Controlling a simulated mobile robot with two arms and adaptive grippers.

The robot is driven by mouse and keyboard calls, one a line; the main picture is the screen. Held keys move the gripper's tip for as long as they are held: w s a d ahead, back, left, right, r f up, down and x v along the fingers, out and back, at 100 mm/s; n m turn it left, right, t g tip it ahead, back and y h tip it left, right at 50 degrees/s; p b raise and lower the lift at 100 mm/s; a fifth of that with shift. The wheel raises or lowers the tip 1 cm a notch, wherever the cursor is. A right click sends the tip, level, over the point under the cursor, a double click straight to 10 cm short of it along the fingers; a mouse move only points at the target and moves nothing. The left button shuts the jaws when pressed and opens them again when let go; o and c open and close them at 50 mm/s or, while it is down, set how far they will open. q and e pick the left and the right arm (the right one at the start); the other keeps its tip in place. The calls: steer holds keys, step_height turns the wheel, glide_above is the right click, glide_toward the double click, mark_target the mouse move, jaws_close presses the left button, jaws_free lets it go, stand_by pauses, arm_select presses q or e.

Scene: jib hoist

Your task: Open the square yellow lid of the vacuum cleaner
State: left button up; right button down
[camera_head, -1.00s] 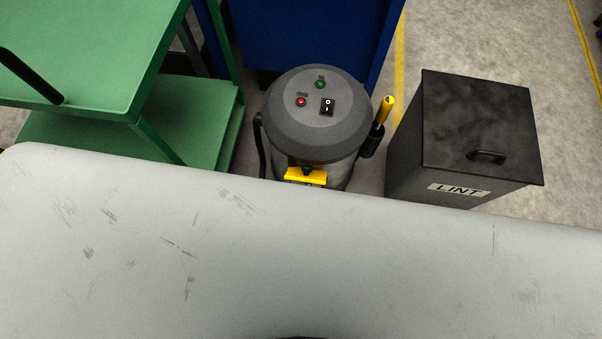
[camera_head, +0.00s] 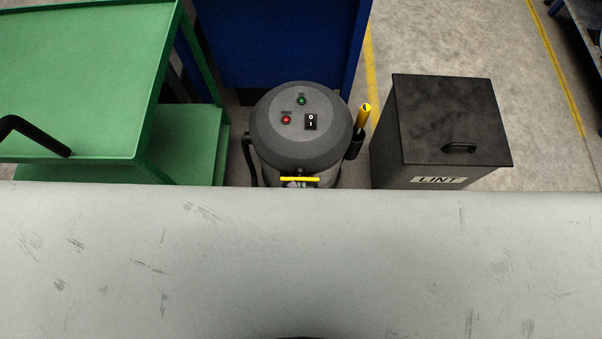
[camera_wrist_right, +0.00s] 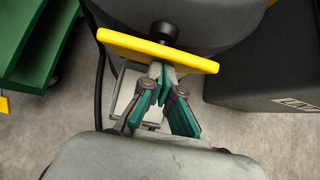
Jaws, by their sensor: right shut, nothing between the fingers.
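The vacuum cleaner (camera_head: 290,150) is a grey round drum with a domed dark top, standing beyond the pale surface in the head view. Its square yellow lid (camera_head: 300,179) shows there as a thin yellow line, nearly edge-on. In the right wrist view the yellow lid (camera_wrist_right: 150,48) slants across the top, with a dark knob (camera_wrist_right: 163,31) on its far side. My right gripper (camera_wrist_right: 160,72) is shut and empty, its tips close under the lid's near edge; I cannot tell whether they touch. A pale square frame (camera_wrist_right: 122,103) shows behind the fingers. My left gripper is not in view.
A black bin marked LINT (camera_head: 450,120) stands right of the vacuum. A green cart (camera_head: 80,80) stands left and a blue cabinet (camera_head: 280,40) behind. A yellow-handled tool (camera_head: 363,116) is held at the vacuum's side. A black hose runs down its left side.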

steer(key=shift+w+r, duration=0.15)
stand_by(0.5)
steer(key=v, duration=1.2)
steer(key=s+d+f+m+g+p, duration=0.1)
steer(key=s+d+f+m+g, duration=0.25)
steer(key=d+f+m, duration=0.45)
steer(key=s+d+f+m+g, duration=0.3)
steer(key=s+d+f+m, duration=0.25)
steer(key=f+m, duration=0.35)
steer(key=s+d+f+m+g, duration=0.2)
steer(key=s+d+f+m, duration=0.5)
steer(key=m, duration=0.9)
steer(key=s+d, duration=0.3)
steer(key=s, duration=0.1)
steer(key=shift+d+m+p, duration=0.3)
steer(key=shift+f, duration=0.1)
